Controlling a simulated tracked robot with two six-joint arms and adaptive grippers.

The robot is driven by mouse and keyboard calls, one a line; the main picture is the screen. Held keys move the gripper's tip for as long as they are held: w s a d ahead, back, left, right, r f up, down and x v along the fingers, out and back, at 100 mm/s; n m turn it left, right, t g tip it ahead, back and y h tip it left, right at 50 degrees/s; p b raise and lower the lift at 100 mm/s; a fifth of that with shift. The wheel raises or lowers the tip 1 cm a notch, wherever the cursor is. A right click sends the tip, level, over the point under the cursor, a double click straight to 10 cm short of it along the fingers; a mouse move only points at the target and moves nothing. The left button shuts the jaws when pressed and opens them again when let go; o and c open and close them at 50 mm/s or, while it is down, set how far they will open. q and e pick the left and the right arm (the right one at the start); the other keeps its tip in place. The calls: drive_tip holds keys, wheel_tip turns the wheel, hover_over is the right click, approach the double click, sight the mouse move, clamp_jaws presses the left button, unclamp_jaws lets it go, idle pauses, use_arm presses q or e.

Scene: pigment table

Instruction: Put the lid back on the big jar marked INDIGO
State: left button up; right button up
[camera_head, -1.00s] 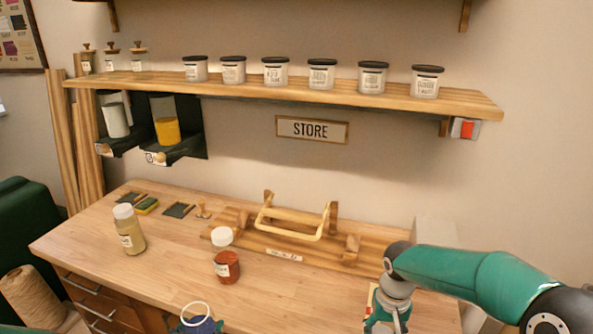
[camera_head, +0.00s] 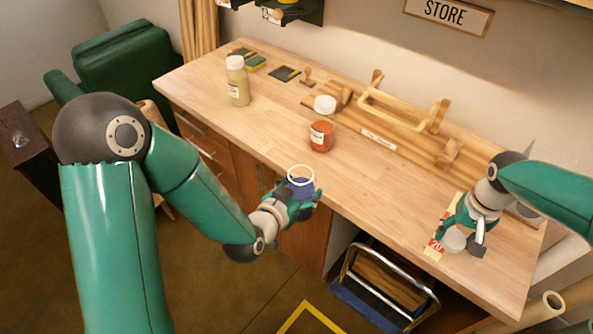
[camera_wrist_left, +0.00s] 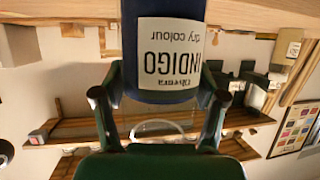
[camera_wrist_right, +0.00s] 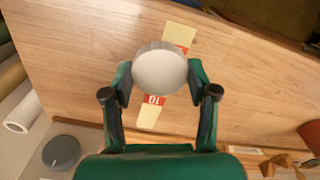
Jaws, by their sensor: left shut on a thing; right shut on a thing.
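The big jar marked INDIGO (camera_wrist_left: 168,55) is blue with a white label, upside down in the left wrist view. In the head view the blue jar (camera_head: 299,188) shows a white ring at its open top. My left gripper (camera_head: 302,196) is shut on it by the table's front edge. A round white lid (camera_wrist_right: 160,70) is between the fingers of my right gripper (camera_wrist_right: 160,88), which is shut on it. In the head view this lid (camera_head: 453,240) is at the table's right part, over or on a cream-and-red strip (camera_head: 436,247), apart from the jar.
A red jar (camera_head: 321,137) stands mid-table, with another white lid (camera_head: 325,104) behind it. A tan bottle (camera_head: 238,85) stands at the left. A wooden rack (camera_head: 400,108) lies along the back. Bare tabletop (camera_head: 375,190) lies between my grippers.

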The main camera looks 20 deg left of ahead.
use_arm(q)
drive_tip(key=s+d+f+m+g+h, duration=0.1)
drive_tip(key=d+f+m+h, duration=0.2)
drive_tip(key=d, duration=0.3)
drive_tip(key=s+d+f+m+g+h, duration=0.1)
drive_tip(key=d+f+m+h, duration=0.2)
drive_tip(key=d, duration=0.4)
drive_tip(key=shift+s+m+g+h, duration=0.3)
drive_tip(key=shift+g+h, duration=0.1)
drive_tip(key=shift+h, duration=0.1)
drive_tip(key=shift+f, duration=0.1)
use_arm(e)
drive_tip(key=shift+s, duration=0.1)
drive_tip(key=shift+s+d+r, duration=0.15)
drive_tip(key=shift+s, duration=0.15)
drive_tip(key=shift+s+a+r+n, duration=0.1)
drive_tip(key=shift+a+r+n, duration=0.3)
drive_tip(key=shift+r, duration=0.15)
drive_tip(key=shift+a+r+n, duration=0.3)
drive_tip(key=shift+a+r, duration=0.05)
drive_tip(key=shift+r, duration=0.2)
drive_tip(key=s+a+r+n, duration=0.2)
drive_tip(key=a+r, duration=0.3)
drive_tip(key=a, duration=0.6)
drive_tip(key=s+a+r+n, duration=0.2)
drive_tip(key=a+r, duration=0.3)
drive_tip(key=a, duration=0.6)
drive_tip(key=shift+a+n, duration=0.2)
drive_tip(key=shift+n, duration=0.6)
drive_tip(key=shift+s, duration=0.1)
